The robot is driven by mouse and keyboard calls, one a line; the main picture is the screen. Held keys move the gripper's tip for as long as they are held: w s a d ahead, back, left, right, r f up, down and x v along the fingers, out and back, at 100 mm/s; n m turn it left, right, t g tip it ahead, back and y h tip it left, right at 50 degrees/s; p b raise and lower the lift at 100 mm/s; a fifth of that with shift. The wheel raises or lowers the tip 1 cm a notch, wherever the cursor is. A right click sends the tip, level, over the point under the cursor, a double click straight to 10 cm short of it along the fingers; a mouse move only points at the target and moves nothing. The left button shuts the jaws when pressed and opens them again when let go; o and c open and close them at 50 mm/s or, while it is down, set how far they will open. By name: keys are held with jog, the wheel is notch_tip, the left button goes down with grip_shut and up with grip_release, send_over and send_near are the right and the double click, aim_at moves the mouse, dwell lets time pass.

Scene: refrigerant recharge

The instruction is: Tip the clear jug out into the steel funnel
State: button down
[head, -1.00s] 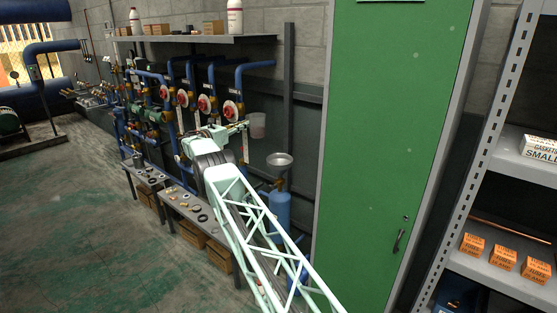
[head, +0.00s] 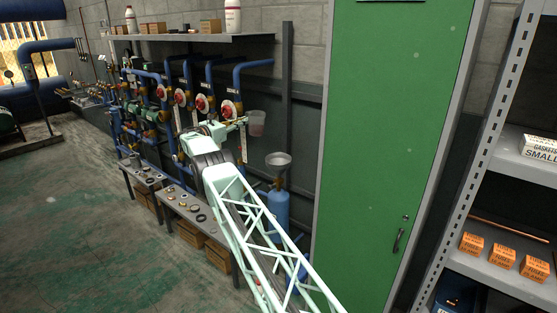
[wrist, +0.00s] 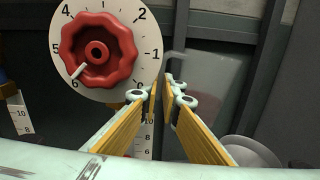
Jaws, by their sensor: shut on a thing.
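The clear jug (head: 257,122) is held up in front of the wall, above and a little left of the steel funnel (head: 278,159). It looks about upright, with a faint pinkish tint low down. My gripper (head: 243,121) is at its left side, shut on it. In the wrist view the jug (wrist: 205,80) is a faint see-through shape beyond my fingertips (wrist: 164,84); where the fingers grip it is hard to make out. The funnel also shows in the wrist view (wrist: 250,152), low and right of the fingers. It sits on top of a blue cylinder (head: 278,212).
Red valve wheels with dials (head: 231,108) and blue pipes line the wall just left of the jug. A shelf (head: 190,40) with bottles and boxes is above. A low bench (head: 195,217) with small parts stands left of my arm. A green cabinet (head: 380,140) is right of the funnel.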

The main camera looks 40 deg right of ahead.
aim_at(252, 133)
jog(key=s+f+m, duration=0.1)
jog(key=f+m, duration=0.1)
jog(key=s+f+m+b, duration=0.1)
jog(key=s+f+m, duration=0.1)
jog(key=m, duration=0.1)
jog(key=s+d+f+m+b, duration=0.1)
jog(key=s+m, duration=0.1)
jog(key=shift+s+f, duration=0.25)
jog(key=shift+f, duration=0.15)
jog(key=shift+s+m, duration=0.25)
jog(key=shift+m, duration=0.25)
jog(key=shift+f, duration=0.1)
jog(key=shift+s+r+m, duration=0.2)
jog(key=shift+r+m, duration=0.3)
jog(key=shift+r, duration=0.2)
jog(key=shift+f, duration=0.1)
jog(key=shift+s+r+m+y, duration=0.2)
jog(key=shift+r+m+y, duration=0.1)
jog(key=shift+r, duration=0.05)
jog(key=shift+d+f, duration=0.1)
jog(key=shift+f, duration=0.15)
jog(key=shift+s+r+m, duration=0.15)
jog(key=shift+r+m, duration=0.1)
jog(key=shift+m, duration=0.05)
jog(key=shift+s+f, duration=0.1)
jog(key=shift+f, duration=0.1)
jog(key=shift+s+r+m, duration=0.15)
jog(key=shift+r+m, duration=0.05)
jog(key=shift+m, duration=0.1)
jog(key=shift+f, duration=0.1)
